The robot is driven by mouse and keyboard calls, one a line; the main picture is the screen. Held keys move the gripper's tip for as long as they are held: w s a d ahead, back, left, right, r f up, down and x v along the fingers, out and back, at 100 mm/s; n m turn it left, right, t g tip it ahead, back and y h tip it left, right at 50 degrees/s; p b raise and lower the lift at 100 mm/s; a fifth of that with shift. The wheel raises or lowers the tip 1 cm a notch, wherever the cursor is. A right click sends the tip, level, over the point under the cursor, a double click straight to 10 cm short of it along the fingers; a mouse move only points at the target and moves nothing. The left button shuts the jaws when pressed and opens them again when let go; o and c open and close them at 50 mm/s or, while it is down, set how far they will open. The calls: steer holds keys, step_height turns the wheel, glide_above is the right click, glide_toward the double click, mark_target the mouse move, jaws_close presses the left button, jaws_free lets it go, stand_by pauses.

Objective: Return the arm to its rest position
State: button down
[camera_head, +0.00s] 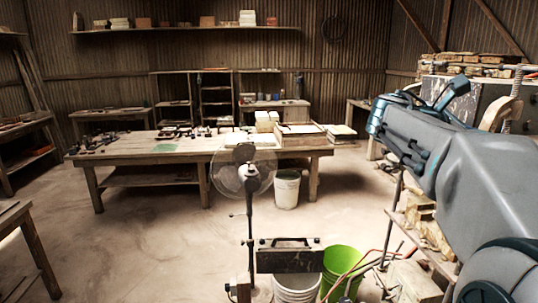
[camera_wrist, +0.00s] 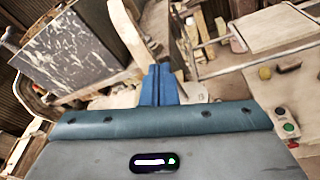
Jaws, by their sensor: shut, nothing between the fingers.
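My arm reaches in from the right in the head view, raised above the floor and bent, with my gripper (camera_head: 450,92) at its far upper end. In the wrist view my gripper (camera_wrist: 158,72) shows as two blue fingers pressed together, with nothing between them. The fingers are in the air and I see no contact with anything. Part of the machine behind the arm is hidden by it in the head view.
A dark marbled panel (camera_wrist: 75,48) stands close by at the left of the wrist view. A long wooden table (camera_head: 135,148), a fan (camera_head: 228,178), a green bucket (camera_head: 340,265) and a white bucket (camera_head: 287,189) stand ahead. Open floor (camera_head: 140,245) lies at the left.

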steer(key=s+a+f+m+y, duration=0.5)
steer(key=a+f, duration=0.4)
steer(key=f, duration=0.1)
steer(key=s+a+f+m+y, duration=0.5)
steer(key=a+f, duration=0.4)
steer(key=f, duration=0.2)
steer(key=s+a+f+m+y, duration=0.5)
steer(key=s+a+f, duration=0.2)
steer(key=a+f, duration=0.2)
step_height(320, 180, down, 2)
steer(key=shift+s+f+m+t+b, duration=0.1)
steer(key=shift+s+m+t+b, duration=0.1)
steer(key=shift+m+t+b, duration=0.15)
